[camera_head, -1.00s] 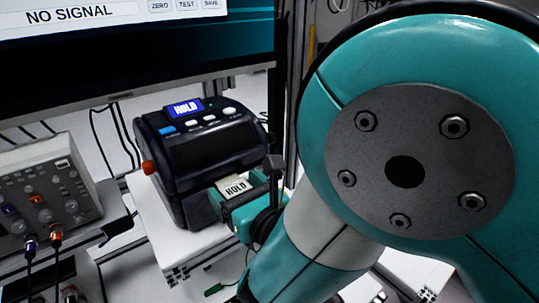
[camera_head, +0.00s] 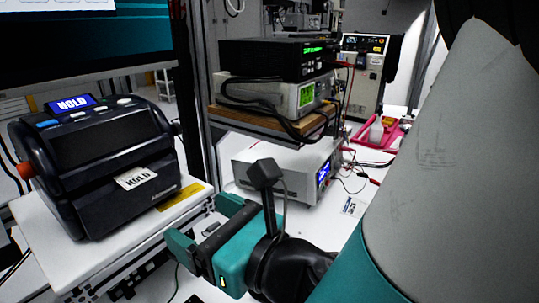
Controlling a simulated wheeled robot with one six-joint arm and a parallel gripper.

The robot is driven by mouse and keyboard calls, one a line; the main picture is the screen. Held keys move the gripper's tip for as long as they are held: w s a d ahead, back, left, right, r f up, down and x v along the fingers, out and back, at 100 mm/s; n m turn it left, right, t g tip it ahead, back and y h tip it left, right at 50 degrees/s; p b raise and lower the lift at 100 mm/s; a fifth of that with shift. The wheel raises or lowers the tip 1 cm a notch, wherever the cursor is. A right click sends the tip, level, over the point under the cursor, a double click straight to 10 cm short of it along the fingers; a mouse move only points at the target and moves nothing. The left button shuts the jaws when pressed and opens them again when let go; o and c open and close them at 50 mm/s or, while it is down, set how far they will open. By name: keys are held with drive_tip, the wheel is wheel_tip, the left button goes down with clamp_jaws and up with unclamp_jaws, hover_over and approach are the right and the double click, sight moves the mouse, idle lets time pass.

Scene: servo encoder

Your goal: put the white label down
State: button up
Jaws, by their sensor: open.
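The white label (camera_head: 137,178), printed HOLD, sticks out of the front slot of the black label printer (camera_head: 95,150) at the left. Its far end is hidden inside the slot. The printer's small screen also reads HOLD. My gripper (camera_head: 204,225) is open, to the right of the printer and nearer to me, apart from the label. I see nothing held between its teal fingers.
The printer stands on a white platform (camera_head: 120,240) with a yellow strip (camera_head: 180,197). Stacked instruments (camera_head: 275,95) stand behind my gripper. A small white card with dark print (camera_head: 352,207) lies on the white bench at the right, near cables. A pink tray (camera_head: 378,133) is farther back.

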drive_tip(key=w+d+f+m+t+h, duration=0.1)
drive_tip(key=w+d+m+t+h, duration=0.1)
drive_tip(key=w+d+m+h, duration=0.5)
drive_tip(key=w+d+f+m+t+h, duration=0.1)
drive_tip(key=w+d+m+t+h, duration=0.15)
drive_tip(key=d+m, duration=0.95)
drive_tip(key=s+d+f+m+g+h, duration=0.1)
drive_tip(key=s+d+m+g, duration=0.1)
drive_tip(key=m, duration=0.6)
drive_tip(key=s+d+f+m+g+h, duration=0.2)
drive_tip(key=s+m+g, duration=0.2)
drive_tip(key=m+g, duration=0.2)
drive_tip(key=shift+s+d+f+m, duration=0.2)
drive_tip(key=shift+d+m, duration=0.2)
drive_tip(key=shift+m, duration=0.5)
drive_tip(key=shift+o, duration=0.7)
drive_tip(key=s+r+m+g+y, duration=0.1)
drive_tip(key=s+r+m+g, duration=0.1)
drive_tip(key=s, duration=0.3)
drive_tip(key=s+d+r+m+g, duration=0.1)
drive_tip(key=s+m+g, duration=0.2)
drive_tip(key=s, duration=0.2)
drive_tip(key=shift+s+r+m+y, duration=0.25)
drive_tip(key=shift+r+m+y, duration=0.05)
drive_tip(key=shift+r+y, duration=0.1)
drive_tip(key=shift+s+r+g, duration=0.15)
drive_tip(key=shift+s+g, duration=0.25)
drive_tip(key=shift+g, duration=0.15)
